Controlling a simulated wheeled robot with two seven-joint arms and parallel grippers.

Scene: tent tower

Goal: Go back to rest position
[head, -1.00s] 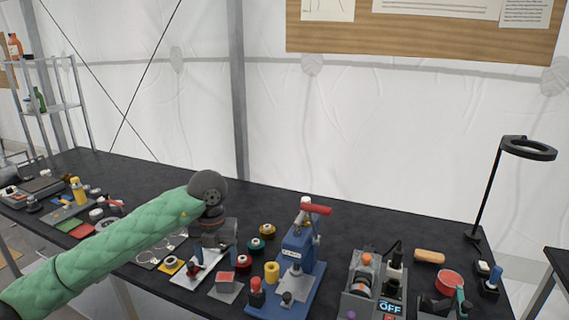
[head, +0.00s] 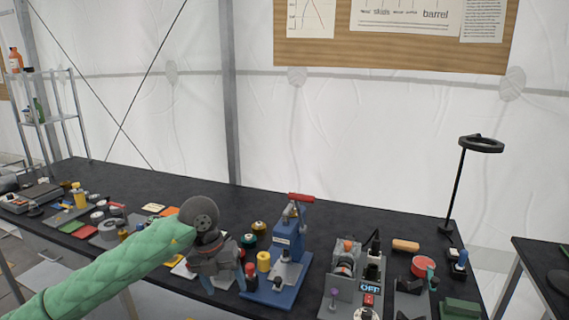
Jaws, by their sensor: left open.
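My left arm, in a green quilted sleeve, comes in from the lower left of the head view. Its grey gripper (head: 222,281) hangs over the front part of the black table (head: 335,215), just left of a blue press with a red handle (head: 286,262). Its fingers point down and stand apart, with nothing seen between them. The gripper hides part of the small items behind it. My right gripper is not in view.
A grey device with an "OFF" display (head: 370,287) and a red round container (head: 423,266) stand right of the press. Many small items crowd the table's left. A shelf (head: 48,122) stands far left.

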